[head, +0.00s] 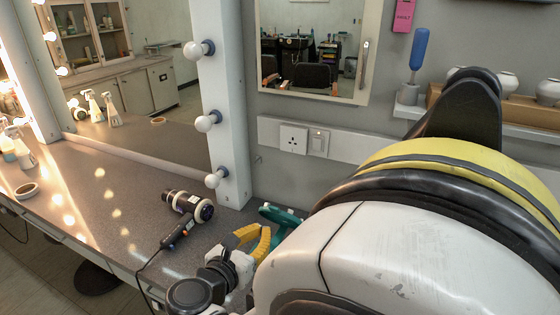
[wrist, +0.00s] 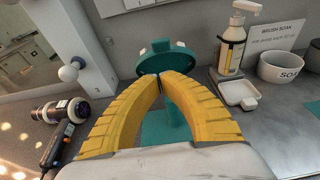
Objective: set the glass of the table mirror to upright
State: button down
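The table mirror is teal, with an oval head (wrist: 167,62) above a teal stand (wrist: 165,132) in the wrist view. Its head looks strongly tilted, closer to flat than upright; I cannot tell whether the glass or the back faces me. In the head view the mirror (head: 281,214) shows partly, behind my arm. My gripper (wrist: 160,79) has yellow fingers whose tips come together just in front of the head's lower edge. I see nothing clearly held between them. The stand shows through the gap between the fingers. Contact with the mirror cannot be told.
A hair dryer (head: 188,205) and a corded black tool (head: 181,230) lie left of the gripper. A soap bottle (wrist: 230,47), a white dish (wrist: 239,94) and a white bowl (wrist: 281,68) stand to the right. A bulb-lined wall mirror (head: 225,110) rises behind. The left counter (head: 90,205) is mostly clear.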

jog(key=shift+w+d+r, duration=0.25)
jog(key=shift+w+r, duration=0.3)
jog(key=shift+w, duration=0.15)
jog(key=shift+w+d+r, duration=0.25)
jog(key=shift+w+r, duration=0.25)
jog(key=shift+w, duration=0.2)
jog(key=w+r+g+p, duration=0.1)
jog(key=p, duration=0.1)
jog(key=w+d+r+g+y+p, duration=0.1)
jog(key=w+p, duration=0.1)
jog(key=p, duration=0.1)
jog(key=shift+w+d+r+g, duration=0.2)
jog(key=shift+w+r+g, duration=0.1)
jog(key=shift+w, duration=0.25)
jog(key=shift+f, duration=0.1)
